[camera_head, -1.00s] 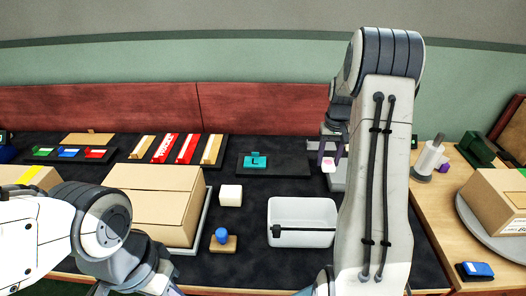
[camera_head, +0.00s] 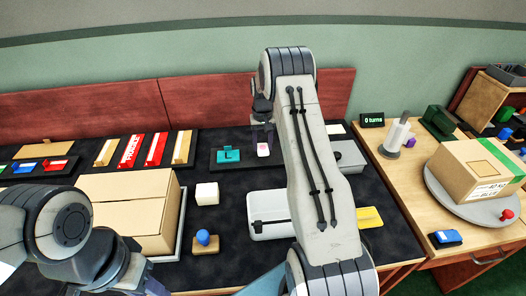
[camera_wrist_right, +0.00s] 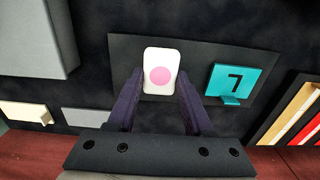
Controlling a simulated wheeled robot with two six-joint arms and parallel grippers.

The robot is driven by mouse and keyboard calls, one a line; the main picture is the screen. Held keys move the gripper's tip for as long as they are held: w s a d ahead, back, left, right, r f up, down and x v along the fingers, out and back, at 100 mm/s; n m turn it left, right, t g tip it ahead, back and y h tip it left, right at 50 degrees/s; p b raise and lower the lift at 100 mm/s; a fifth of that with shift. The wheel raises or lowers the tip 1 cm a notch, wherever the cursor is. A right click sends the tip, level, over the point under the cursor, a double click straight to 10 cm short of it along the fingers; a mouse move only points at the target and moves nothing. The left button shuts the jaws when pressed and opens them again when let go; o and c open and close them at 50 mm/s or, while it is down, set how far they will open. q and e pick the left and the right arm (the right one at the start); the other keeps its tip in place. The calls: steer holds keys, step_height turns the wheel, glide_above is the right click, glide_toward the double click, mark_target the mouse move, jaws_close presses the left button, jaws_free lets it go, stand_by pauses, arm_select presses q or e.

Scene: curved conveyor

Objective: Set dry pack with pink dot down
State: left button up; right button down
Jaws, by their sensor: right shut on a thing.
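The dry pack (camera_wrist_right: 161,72) is white with a round pink dot and sits between the dark fingers of my right gripper (camera_wrist_right: 160,98) in the wrist view. It also shows in the head view (camera_head: 263,150). My right gripper is shut on it, over the right part of a dark plate (camera_head: 284,158) that bears a teal block marked L (camera_head: 229,154). I cannot tell whether the pack touches the plate. My left arm is at the lower left of the head view; its gripper is not seen.
A grey device (camera_head: 349,154) stands right of the plate. Red and tan sticks (camera_head: 155,149) lie to the left.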

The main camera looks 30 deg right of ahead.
mark_target(263, 147)
step_height(263, 147, down, 4)
steer(key=shift+s+r, duration=0.1)
steer(key=shift+r, duration=0.15)
steer(key=shift+f, duration=0.15)
steer(key=shift+f, duration=0.1)
steer(key=shift+c, duration=1.5)
jaws_free()
